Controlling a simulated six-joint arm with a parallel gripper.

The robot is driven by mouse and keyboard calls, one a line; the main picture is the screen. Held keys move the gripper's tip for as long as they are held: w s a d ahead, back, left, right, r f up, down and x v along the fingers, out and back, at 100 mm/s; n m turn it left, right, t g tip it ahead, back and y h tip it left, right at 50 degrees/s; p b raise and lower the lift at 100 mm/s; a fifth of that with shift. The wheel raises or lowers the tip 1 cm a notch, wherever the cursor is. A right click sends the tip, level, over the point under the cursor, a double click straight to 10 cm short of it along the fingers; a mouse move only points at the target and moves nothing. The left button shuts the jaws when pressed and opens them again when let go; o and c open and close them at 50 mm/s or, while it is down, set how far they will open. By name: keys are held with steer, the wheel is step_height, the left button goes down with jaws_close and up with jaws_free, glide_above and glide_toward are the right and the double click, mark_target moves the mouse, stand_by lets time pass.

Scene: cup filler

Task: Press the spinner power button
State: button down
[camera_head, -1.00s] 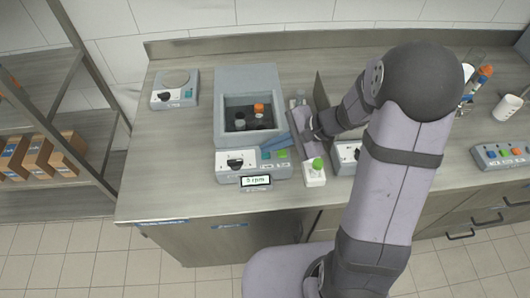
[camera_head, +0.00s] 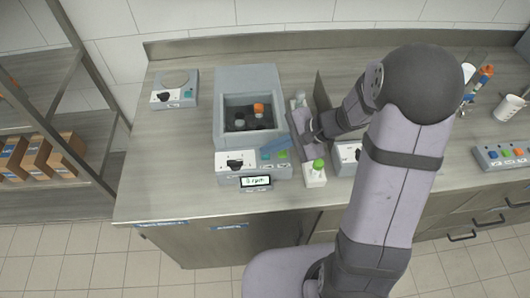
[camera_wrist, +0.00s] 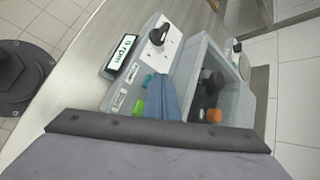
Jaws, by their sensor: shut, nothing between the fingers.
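The spinner (camera_head: 248,78) is a grey box with an open basin, left of my arm in the head view. Its front panel has a black knob (camera_head: 235,164), a teal button (camera_head: 266,156), a green button (camera_head: 282,154) and a lit display (camera_head: 256,181). My gripper (camera_head: 270,149) has blue fingers, shut and empty, pointing at the panel just behind the buttons. In the wrist view the gripper (camera_wrist: 158,100) lies between the teal button (camera_wrist: 148,80) and the green button (camera_wrist: 139,108); I cannot tell whether it touches either.
An orange-capped tube (camera_head: 259,109) and dark ones sit in the basin. A device with a green knob (camera_head: 317,164) stands close right of the spinner. A scale (camera_head: 174,88) stands left, and a button box (camera_head: 503,155) far right.

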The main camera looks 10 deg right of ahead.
mark_target(270, 157)
steer(key=shift+r+p, duration=0.5)
steer(key=shift+r, duration=0.15)
step_height(270, 157, up, 6)
steer(key=p, duration=0.4)
steer(key=shift+p, duration=0.3)
steer(key=shift+f, duration=0.1)
stand_by(0.5)
